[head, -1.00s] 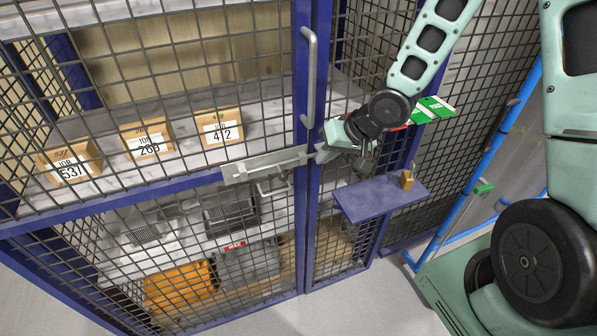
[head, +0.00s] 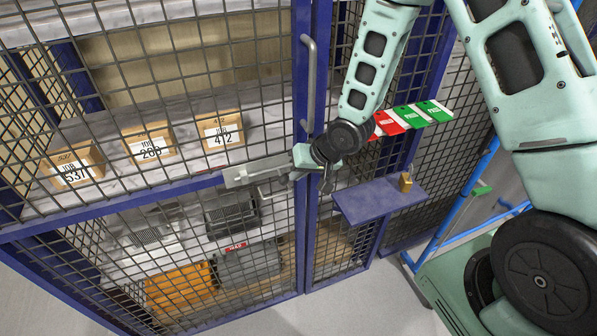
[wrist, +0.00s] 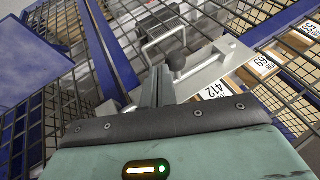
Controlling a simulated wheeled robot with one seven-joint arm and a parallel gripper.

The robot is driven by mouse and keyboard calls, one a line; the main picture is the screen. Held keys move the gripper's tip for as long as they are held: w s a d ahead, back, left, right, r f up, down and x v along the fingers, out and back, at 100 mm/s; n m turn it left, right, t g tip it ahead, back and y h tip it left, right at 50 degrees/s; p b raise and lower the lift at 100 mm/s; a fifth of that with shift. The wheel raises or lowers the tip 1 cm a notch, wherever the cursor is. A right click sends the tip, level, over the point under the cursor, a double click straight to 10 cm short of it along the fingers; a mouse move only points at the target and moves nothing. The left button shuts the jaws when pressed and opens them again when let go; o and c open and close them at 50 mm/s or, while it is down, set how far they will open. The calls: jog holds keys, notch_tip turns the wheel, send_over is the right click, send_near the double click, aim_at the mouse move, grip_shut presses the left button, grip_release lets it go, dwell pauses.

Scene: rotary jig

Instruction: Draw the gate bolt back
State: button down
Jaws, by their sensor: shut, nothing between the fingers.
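The gate bolt sits on a long pale metal plate (head: 250,174) across the gate's blue middle rail in the head view. My gripper (head: 296,179) is at the right part of this plate, in front of the blue gate post, and hides the bolt's right end. In the wrist view my gripper (wrist: 158,82) has its fingers shut and empty.
A tall grey pull handle (head: 309,80) is on the gate above. A blue shelf (head: 375,202) with a brass padlock (head: 405,182) juts out at right. Boxes (head: 148,143) are inside the mesh.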

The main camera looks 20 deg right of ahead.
jog(key=a+b, duration=0.2)
jog(key=a, duration=0.4)
jog(key=shift+b, duration=0.3)
jog(key=shift+a, duration=0.1)
jog(key=shift+r, duration=0.1)
